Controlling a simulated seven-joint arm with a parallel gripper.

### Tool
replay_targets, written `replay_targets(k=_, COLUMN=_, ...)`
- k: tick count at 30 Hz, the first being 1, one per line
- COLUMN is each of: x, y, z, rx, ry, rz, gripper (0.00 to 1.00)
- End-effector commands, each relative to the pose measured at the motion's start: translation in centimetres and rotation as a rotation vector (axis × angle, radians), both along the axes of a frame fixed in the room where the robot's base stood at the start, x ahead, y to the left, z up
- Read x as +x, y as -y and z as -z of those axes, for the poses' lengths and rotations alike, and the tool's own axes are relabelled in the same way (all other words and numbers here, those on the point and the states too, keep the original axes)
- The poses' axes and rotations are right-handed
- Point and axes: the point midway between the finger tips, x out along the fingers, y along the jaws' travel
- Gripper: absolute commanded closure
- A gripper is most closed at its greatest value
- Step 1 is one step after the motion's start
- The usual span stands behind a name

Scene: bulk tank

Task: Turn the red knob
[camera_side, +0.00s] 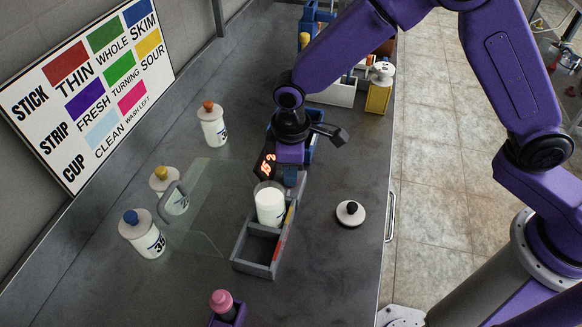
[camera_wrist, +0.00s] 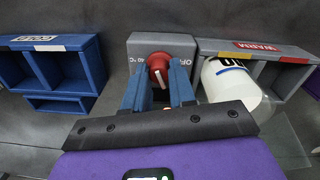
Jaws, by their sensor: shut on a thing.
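The red knob (camera_wrist: 158,66) is on the front of a grey box (camera_wrist: 140,45) in the wrist view, with "40°C" at its left and "OFF" at its right. A white pointer mark on the knob points toward the bottom of the picture. The blue fingers of my gripper (camera_wrist: 159,82) stand on either side of the knob and are shut on it. In the side view my gripper (camera_side: 291,172) is low at the end of the grey rack; the knob is hidden there. A red lit number display (camera_side: 267,165) shows beside the gripper.
A white bottle (camera_side: 270,205) stands in the grey rack (camera_side: 240,250) marked "WARM" in the wrist view. A blue rack (camera_wrist: 50,68) marked "COLD" is on the other side. A clear panel (camera_side: 200,200), capped bottles (camera_side: 213,125) and a loose lid (camera_side: 351,214) are around.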

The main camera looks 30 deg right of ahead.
Motion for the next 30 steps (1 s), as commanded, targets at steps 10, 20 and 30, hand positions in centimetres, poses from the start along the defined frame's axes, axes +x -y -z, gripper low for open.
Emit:
replay_targets(k=10, x=-0.02, y=-0.02, z=-0.03, rx=-0.001, ry=-0.001, rz=0.331, gripper=1.00)
replay_targets(k=20, x=-0.02, y=-0.05, z=-0.01, rx=-0.001, ry=-0.001, rz=0.624, gripper=1.00)
replay_targets(k=30, x=0.02, y=-0.03, z=-0.01, rx=-0.002, ry=0.000, rz=0.828, gripper=1.00)
